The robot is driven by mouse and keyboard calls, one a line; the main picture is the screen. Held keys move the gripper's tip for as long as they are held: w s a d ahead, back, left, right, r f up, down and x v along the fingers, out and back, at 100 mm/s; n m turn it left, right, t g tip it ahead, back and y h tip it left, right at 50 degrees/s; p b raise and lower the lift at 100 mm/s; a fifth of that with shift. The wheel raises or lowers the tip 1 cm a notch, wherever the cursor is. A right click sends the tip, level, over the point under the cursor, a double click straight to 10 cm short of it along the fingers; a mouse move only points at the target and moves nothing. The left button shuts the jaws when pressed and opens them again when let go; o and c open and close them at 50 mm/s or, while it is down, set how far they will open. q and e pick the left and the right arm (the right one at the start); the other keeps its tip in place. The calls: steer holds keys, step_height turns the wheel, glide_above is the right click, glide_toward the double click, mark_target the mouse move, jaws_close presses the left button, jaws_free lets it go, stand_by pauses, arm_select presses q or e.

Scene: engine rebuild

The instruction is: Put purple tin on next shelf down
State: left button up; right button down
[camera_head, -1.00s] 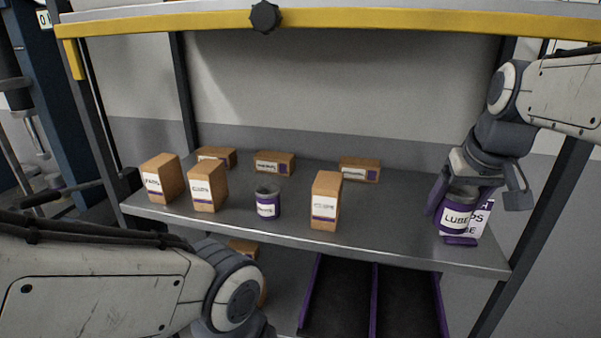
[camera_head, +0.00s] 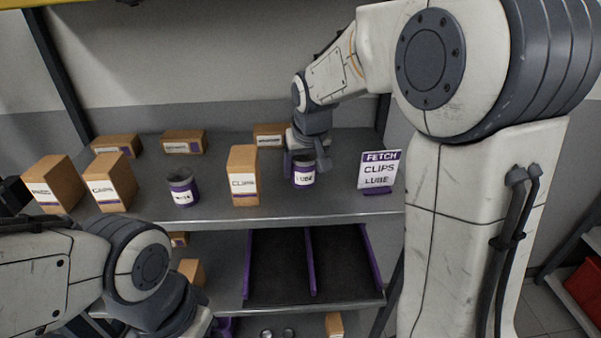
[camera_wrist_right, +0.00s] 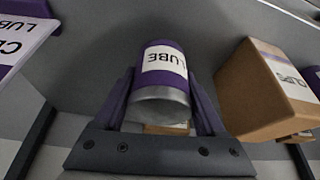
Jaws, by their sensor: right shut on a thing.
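The purple tin labelled LUBE (camera_head: 303,178) is at the upper shelf (camera_head: 260,212), right of a tall CLIPS box. My right gripper (camera_head: 308,167) is shut around its sides, from above and behind in the head view. The right wrist view shows the tin (camera_wrist_right: 163,75) between both fingers; I cannot tell whether its base touches the shelf. A second purple-banded tin (camera_head: 183,189) stands farther left. The shelf below (camera_head: 232,291) has two dark lanes (camera_head: 275,265) with purple dividers.
The tall CLIPS box (camera_head: 243,176) stands close left of the held tin. A sign reading FETCH CLIPS LUBE (camera_head: 379,172) stands to its right. Several other cardboard boxes (camera_head: 111,182) occupy the left and back. The dark lanes below look empty.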

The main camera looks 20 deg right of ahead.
mark_target(303, 179)
steer(key=shift+f, duration=1.3)
steer(key=shift+f, duration=0.1)
steer(key=shift+f, duration=0.15)
jaws_free()
steer(key=shift+s, duration=0.1)
